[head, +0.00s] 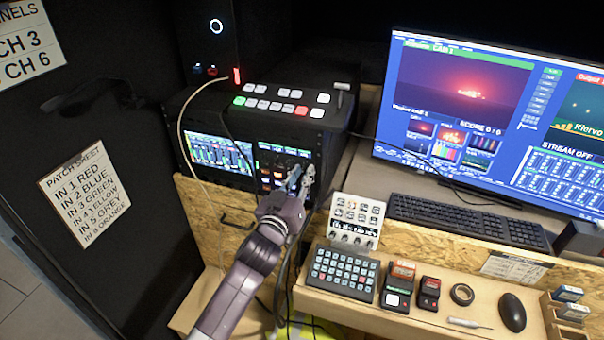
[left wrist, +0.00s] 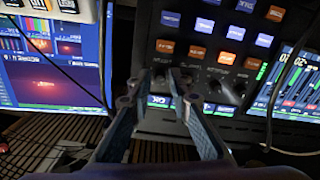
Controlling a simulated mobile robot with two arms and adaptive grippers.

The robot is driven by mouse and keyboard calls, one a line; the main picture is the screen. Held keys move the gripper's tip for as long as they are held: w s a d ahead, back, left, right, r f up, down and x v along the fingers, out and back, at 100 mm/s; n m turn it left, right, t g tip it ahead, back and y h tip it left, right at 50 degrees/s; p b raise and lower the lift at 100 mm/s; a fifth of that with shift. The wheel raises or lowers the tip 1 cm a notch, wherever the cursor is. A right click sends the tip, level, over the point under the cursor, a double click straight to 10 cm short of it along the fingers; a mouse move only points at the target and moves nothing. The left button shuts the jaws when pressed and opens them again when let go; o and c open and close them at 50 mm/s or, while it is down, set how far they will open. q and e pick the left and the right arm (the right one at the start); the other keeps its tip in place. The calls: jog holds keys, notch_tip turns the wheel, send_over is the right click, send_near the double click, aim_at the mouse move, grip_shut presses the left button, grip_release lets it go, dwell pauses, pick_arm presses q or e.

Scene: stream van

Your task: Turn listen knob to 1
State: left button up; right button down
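A dark panel with lit blue and orange buttons and a row of small dark knobs (left wrist: 214,85) fills the upper middle of the left wrist view. In the head view the same panel (head: 272,165) is on the front of the black rack, partly hidden by my left gripper. My left gripper (head: 301,178) points at the knob row. In the left wrist view its fingertips (left wrist: 160,80) are a short way apart, right at the row. They cover some knobs, and I cannot read which one is listen or whether they touch it. My right gripper is not in view.
The black rack (head: 327,132) has a switcher on top and a meter screen (head: 218,153) beside the panel. A thin cable (head: 182,125) hangs in front. A button box (head: 356,220), keypad (head: 343,272), keyboard (head: 468,221) and large monitor (head: 500,110) stand to the right.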

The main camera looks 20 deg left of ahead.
pick_arm(q)
grip_shut()
jog(key=shift+m, duration=0.4)
jog(key=shift+r+m, duration=0.1)
jog(key=shift+m, duration=0.9)
jog(key=shift+m+p, duration=0.45)
jog(key=shift+m, duration=1.15)
grip_release()
